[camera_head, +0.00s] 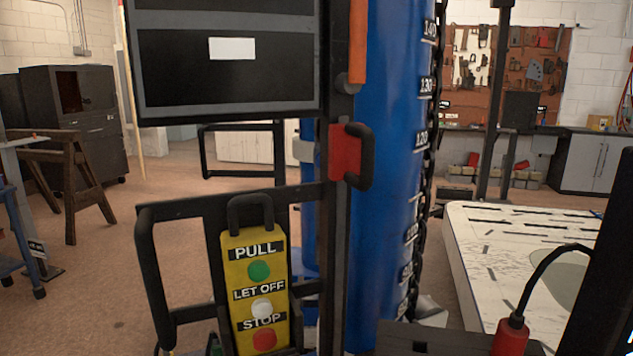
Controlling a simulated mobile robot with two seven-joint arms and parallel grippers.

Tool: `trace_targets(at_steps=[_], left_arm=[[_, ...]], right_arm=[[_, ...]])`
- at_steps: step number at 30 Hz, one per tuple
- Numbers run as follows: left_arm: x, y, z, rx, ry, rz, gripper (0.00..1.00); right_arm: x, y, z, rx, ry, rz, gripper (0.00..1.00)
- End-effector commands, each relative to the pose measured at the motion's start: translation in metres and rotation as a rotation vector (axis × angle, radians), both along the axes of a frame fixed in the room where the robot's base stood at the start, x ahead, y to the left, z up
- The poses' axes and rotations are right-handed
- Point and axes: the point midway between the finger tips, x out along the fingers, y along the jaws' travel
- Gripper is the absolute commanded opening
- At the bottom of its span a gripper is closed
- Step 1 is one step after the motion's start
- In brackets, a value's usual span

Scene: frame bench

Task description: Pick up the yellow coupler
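I cannot make out a yellow coupler in the camera_head view. The large yellow thing is a control box (242,285) marked PULL, LET OFF and STOP, with green, white and red buttons, hanging by a black handle on a black frame. A red cylindrical fitting (510,337) with a black hose (538,275) stands at the bottom right, cut off by the lower edge. Neither of my grippers shows.
A tall blue column (385,190) with a height scale stands in the middle behind a black frame post (337,230). A white slotted table (490,225) is at the right. A wooden trestle (68,180) and dark cabinet (85,110) stand left. Open floor (105,275) lies between.

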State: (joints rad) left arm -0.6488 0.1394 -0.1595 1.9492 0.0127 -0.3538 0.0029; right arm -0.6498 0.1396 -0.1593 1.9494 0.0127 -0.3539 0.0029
Motion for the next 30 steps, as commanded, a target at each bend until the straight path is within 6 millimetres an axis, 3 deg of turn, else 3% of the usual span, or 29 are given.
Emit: trace_targets(at_steps=[14,20,22,23,30], left_arm=[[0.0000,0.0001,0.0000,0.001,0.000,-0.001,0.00],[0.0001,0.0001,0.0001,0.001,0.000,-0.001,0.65],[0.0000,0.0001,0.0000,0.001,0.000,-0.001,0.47],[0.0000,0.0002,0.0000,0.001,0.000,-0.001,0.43],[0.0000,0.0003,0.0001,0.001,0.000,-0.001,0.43]], right_arm=[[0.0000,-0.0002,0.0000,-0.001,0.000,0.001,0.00],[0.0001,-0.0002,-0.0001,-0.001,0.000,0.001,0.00],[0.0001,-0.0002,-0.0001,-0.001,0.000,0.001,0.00],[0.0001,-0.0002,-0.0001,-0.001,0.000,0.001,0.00],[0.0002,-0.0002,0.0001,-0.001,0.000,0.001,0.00]])
